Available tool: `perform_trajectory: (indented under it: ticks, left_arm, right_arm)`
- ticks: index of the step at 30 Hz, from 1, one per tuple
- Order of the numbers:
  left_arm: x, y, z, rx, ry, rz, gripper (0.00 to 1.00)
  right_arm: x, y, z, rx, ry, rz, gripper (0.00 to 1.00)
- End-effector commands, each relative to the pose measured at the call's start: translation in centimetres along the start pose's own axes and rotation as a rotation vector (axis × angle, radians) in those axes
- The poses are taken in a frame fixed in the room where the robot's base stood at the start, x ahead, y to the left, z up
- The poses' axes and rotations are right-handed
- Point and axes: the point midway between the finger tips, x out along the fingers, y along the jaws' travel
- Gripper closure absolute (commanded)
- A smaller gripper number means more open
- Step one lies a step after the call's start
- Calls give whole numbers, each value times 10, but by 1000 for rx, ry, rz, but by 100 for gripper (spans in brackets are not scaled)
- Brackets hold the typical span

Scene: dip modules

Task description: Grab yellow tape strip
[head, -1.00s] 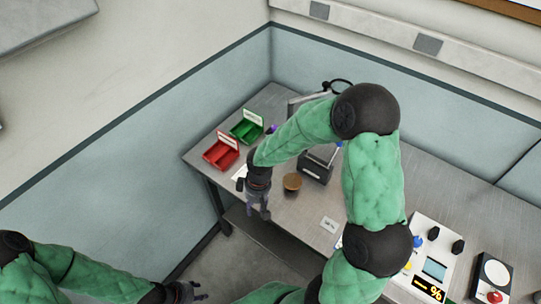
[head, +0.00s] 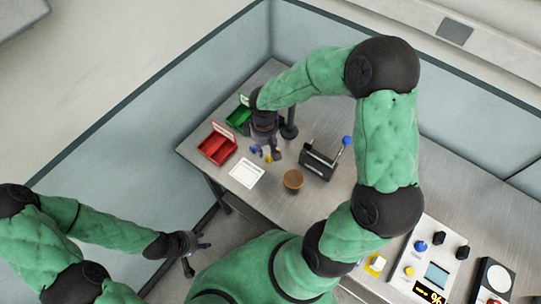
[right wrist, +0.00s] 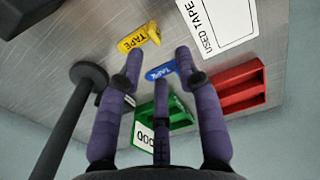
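The yellow tape strip (right wrist: 138,38) lies on the metal table just beyond my right gripper's fingertips in the right wrist view, and it shows small in the head view (head: 268,155). A blue tape strip (right wrist: 160,71) lies beside it, between the fingers in that picture and partly hidden by them. My right gripper (right wrist: 158,57) is open and empty, its fingers spread above the table; in the head view it is over the tapes, near the bins. My left gripper (head: 197,256) is open and empty, off the table's front edge at lower left.
A white "USED TAPE" card (head: 246,173), a red bin (head: 215,150) and a green bin (head: 238,117) are close by. A dark post on a round base (right wrist: 89,75) stands beside the right fingers. A brown round item (head: 293,180) and a dark box (head: 318,166) sit to the right.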

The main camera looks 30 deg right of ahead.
Motion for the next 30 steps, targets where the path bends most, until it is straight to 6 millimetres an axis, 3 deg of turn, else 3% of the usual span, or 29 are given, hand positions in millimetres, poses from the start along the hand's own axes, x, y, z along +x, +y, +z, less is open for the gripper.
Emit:
perform_trajectory:
  ticks: [10, 19, 27, 30]
  left_arm:
    - [5, -2, -1, 1, 1, 0, 60]
    - [14, -5, -1, 1, 1, 0, 60]
    - [14, -5, -1, 1, 1, 0, 60]
    - [14, -5, -1, 1, 1, 0, 60]
  right_arm:
    - [24, 0, 1, 0, -1, -1, 65]
    - [63, 0, 1, 1, 0, -1, 65]
    - [66, -1, 1, 1, 1, -1, 65]
    - [66, -1, 1, 1, 1, -1, 92]
